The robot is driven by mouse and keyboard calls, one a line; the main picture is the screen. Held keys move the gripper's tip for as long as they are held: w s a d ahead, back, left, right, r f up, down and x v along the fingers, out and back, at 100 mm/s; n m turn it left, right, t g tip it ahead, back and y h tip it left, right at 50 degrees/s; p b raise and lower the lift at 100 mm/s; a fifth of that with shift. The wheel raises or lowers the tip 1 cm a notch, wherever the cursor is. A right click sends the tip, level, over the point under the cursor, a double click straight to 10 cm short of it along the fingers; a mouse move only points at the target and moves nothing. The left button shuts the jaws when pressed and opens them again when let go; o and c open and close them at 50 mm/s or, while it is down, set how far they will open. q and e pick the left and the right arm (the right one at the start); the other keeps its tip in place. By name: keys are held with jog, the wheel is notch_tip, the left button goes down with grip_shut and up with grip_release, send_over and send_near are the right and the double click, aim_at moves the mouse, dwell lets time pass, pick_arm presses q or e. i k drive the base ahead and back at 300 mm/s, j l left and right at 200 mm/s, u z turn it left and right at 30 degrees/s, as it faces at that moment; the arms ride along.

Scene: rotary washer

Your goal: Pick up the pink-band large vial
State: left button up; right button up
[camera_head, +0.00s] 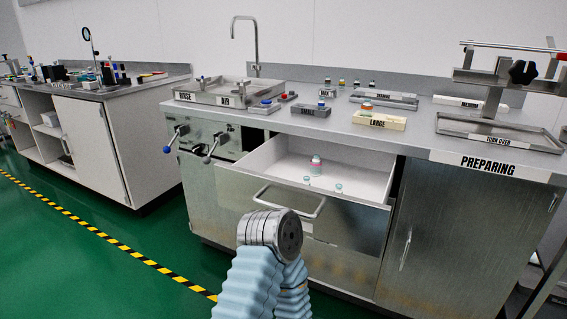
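A vial with a pinkish-red band (315,167) and a light top stands upright in the open white drawer (372,190), near its middle. It looks like the largest vial there. Two smaller light-topped vials (306,181) (338,188) stand near the drawer's front panel, their lower parts hidden. My sleeved arm rises from the bottom of the picture, with a grey metal joint in front of the drawer. Neither of my grippers shows, and nothing is seen touching the vials.
The drawer has a bar handle (290,203) at its front. The counter (340,124) above holds a basin (228,92), a tap (255,45), labelled LARGE (380,121) and SMALL (310,110) holders, and a TURN OVER tray (495,134). Another bench (95,150) stands left across open green floor.

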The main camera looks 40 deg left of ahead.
aim_at(315, 164)
jog(key=j+u, duration=0.3)
jog(key=j, duration=1.1)
jog(key=i, duration=0.05)
